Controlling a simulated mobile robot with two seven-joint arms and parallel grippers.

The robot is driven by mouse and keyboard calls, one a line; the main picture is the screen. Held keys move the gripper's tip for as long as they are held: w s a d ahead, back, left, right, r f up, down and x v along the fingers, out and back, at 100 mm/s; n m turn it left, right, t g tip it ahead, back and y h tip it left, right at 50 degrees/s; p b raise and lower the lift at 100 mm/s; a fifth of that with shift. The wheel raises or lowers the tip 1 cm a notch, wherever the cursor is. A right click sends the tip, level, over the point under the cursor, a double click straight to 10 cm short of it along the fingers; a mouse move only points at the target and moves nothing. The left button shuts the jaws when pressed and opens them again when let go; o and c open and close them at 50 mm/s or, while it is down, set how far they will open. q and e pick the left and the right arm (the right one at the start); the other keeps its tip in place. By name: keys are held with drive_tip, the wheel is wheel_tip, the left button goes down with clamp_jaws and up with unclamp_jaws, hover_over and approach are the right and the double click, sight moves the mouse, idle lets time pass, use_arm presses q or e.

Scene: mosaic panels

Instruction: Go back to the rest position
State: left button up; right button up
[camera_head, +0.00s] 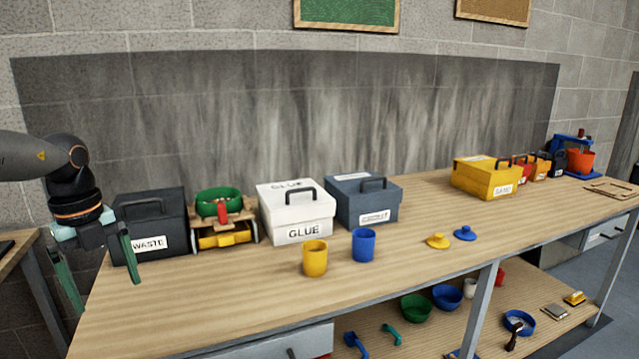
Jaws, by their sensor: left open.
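My left gripper (98,268) hangs at the left, its two green fingers pointing down and spread apart with nothing between them. It is in front of the black WASTE box (150,213), over the left end of the wooden workbench (210,310). My left arm comes in from the left edge. My right gripper is not in this view.
On the bench stand a green bowl (218,203) on a wooden rack, a white GLUE box (296,208), a grey-blue box (362,200) and a yellow box (485,178). A yellow cup (315,258) and blue cup (363,245) stand in front.

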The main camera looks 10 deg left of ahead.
use_arm(q)
drive_tip(key=s+f+n+t+h+p, duration=0.1)
drive_tip(key=s+f+n+t+h, duration=0.2)
drive_tip(key=f, duration=0.6)
drive_tip(key=s+f+n+t+h, duration=0.15)
drive_tip(key=f+n+t, duration=0.25)
drive_tip(key=f, duration=0.6)
drive_tip(key=s+f+n+t+h+p, duration=0.1)
drive_tip(key=s+f+n+t, duration=0.3)
drive_tip(key=f, duration=0.5)
drive_tip(key=s+d+f+n+y, duration=0.1)
drive_tip(key=s+d+f+n, duration=0.2)
drive_tip(key=d, duration=0.4)
drive_tip(key=s+d+f+n+g+y+p, duration=0.1)
drive_tip(key=s+d+f+n, duration=0.2)
drive_tip(key=d, duration=0.5)
drive_tip(key=s+d+f+n+y, duration=0.1)
drive_tip(key=s+d+f+n, duration=0.2)
drive_tip(key=d, duration=0.5)
drive_tip(key=shift+s+f+n+g, duration=0.4)
drive_tip(key=shift+f+n, duration=0.3)
drive_tip(key=shift+n, duration=0.4)
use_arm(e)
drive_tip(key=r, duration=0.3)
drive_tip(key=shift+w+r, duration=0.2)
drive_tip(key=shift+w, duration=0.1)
use_arm(q)
drive_tip(key=shift+y, duration=0.25)
